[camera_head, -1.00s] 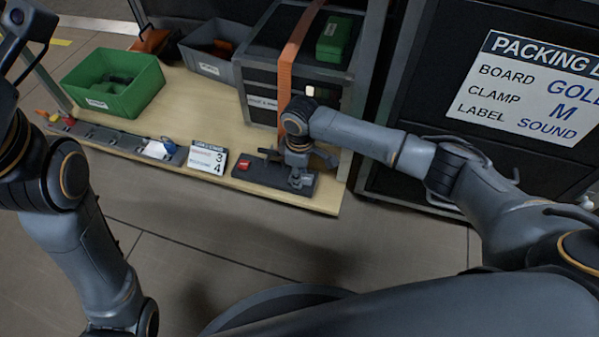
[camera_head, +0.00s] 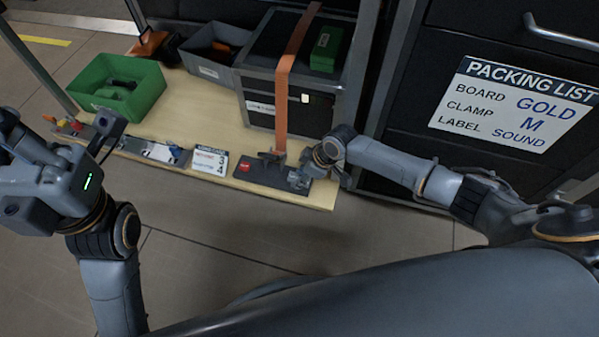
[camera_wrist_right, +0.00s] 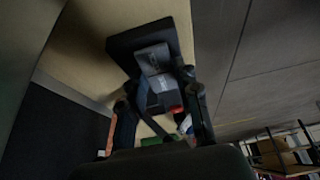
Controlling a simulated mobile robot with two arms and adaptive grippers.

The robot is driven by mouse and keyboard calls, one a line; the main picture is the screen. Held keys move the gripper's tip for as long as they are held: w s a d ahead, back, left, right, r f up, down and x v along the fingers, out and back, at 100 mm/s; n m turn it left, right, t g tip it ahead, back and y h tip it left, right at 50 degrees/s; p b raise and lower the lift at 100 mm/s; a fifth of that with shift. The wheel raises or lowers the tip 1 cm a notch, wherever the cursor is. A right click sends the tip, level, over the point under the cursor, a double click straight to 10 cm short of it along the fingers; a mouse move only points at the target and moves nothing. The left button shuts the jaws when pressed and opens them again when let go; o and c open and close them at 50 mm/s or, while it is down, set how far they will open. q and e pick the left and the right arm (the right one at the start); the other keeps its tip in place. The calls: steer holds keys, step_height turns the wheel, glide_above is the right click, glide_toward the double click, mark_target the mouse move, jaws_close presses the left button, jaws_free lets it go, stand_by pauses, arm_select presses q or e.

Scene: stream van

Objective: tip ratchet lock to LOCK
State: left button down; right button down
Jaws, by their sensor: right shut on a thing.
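The ratchet unit (camera_head: 250,176) is a dark plate with a red spot at the front edge of the wooden bench. In the right wrist view its dark plate (camera_wrist_right: 128,42) shows, with a grey lettered lock part (camera_wrist_right: 153,60). The lettering is too blurred to read. My right gripper (camera_head: 300,180) is low at the unit's right end. In its wrist view the fingers (camera_wrist_right: 160,108) stand on both sides of the grey part and are shut on it. The fingers hide some of it. My left gripper (camera_head: 106,138) is over the bench's left end; its jaw opening is unclear.
An orange strap (camera_head: 283,95) runs down the front of a dark case (camera_head: 258,75) behind the unit. A label card (camera_head: 210,160) lies to its left. Green (camera_head: 140,100) and grey (camera_head: 205,70) bins stand behind. A drawer cabinet (camera_head: 410,140) is at right.

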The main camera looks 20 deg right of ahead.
steer(key=shift+y, duration=0.3)
stand_by(0.4)
steer(key=c, duration=1)
jaws_free()
steer(key=shift+o, duration=0.2)
steer(key=shift+s+d+r, duration=0.1)
steer(key=shift+d+r, duration=0.05)
steer(key=v, duration=1.1)
steer(key=shift+s+r, duration=0.25)
steer(key=shift+s, duration=0.05)
